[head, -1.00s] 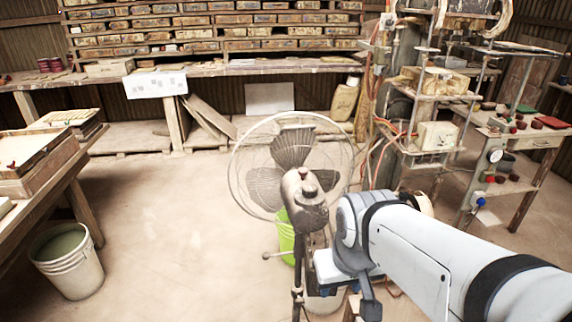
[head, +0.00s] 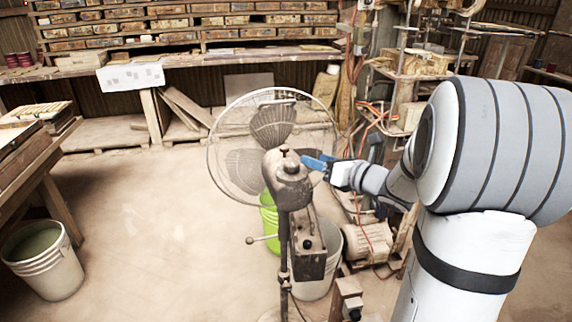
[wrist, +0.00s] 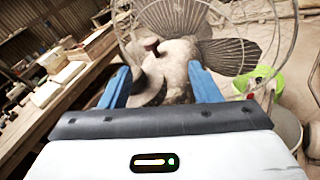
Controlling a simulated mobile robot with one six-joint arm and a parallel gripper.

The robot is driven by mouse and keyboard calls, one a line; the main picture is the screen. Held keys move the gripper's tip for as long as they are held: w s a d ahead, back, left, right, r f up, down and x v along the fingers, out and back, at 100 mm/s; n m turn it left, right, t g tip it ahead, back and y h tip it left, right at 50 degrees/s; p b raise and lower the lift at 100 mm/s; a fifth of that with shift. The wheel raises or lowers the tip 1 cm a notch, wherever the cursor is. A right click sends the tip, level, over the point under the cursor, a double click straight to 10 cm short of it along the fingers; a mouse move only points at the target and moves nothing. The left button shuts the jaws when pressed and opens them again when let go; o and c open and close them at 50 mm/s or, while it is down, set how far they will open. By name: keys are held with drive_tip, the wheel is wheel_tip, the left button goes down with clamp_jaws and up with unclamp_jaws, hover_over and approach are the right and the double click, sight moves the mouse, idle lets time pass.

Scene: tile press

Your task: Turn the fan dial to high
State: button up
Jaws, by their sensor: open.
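A grey pedestal fan stands on the floor in the middle of the head view, its motor housing (head: 287,183) towards me and its wire cage (head: 225,120) behind. A small knob (head: 283,151) sits on top of the housing. Lower on the stand is a control box (head: 312,262) with a dark round knob (head: 307,244); no dial markings are readable. My gripper (head: 314,162) has blue fingers and is at the housing's right, above the control box. In the wrist view my gripper (wrist: 160,72) is open, with the motor housing (wrist: 178,62) showing between and beyond its fingers. Contact cannot be told.
A green bucket (head: 268,222) and a grey bucket (head: 325,283) stand by the fan. A motor (head: 368,243) and hoses lie to the right. A workbench (head: 45,185) and a white bucket (head: 45,262) are at left. The floor between is clear.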

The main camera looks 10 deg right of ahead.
sight(292, 162)
drive_tip(key=a+n+y, duration=0.1)
drive_tip(key=a+n, duration=0.1)
drive_tip(key=w+a+f+n+g+y, duration=0.1)
drive_tip(key=a+n+y, duration=0.1)
drive_tip(key=w+a+n+g+y+p, duration=0.1)
drive_tip(key=a+n, duration=0.1)
drive_tip(key=n, duration=0.1)
drive_tip(key=shift+a+f+y, duration=0.15)
drive_tip(key=shift+a+y, duration=0.15)
drive_tip(key=shift+a, duration=0.05)
drive_tip(key=shift+c, duration=0.3)
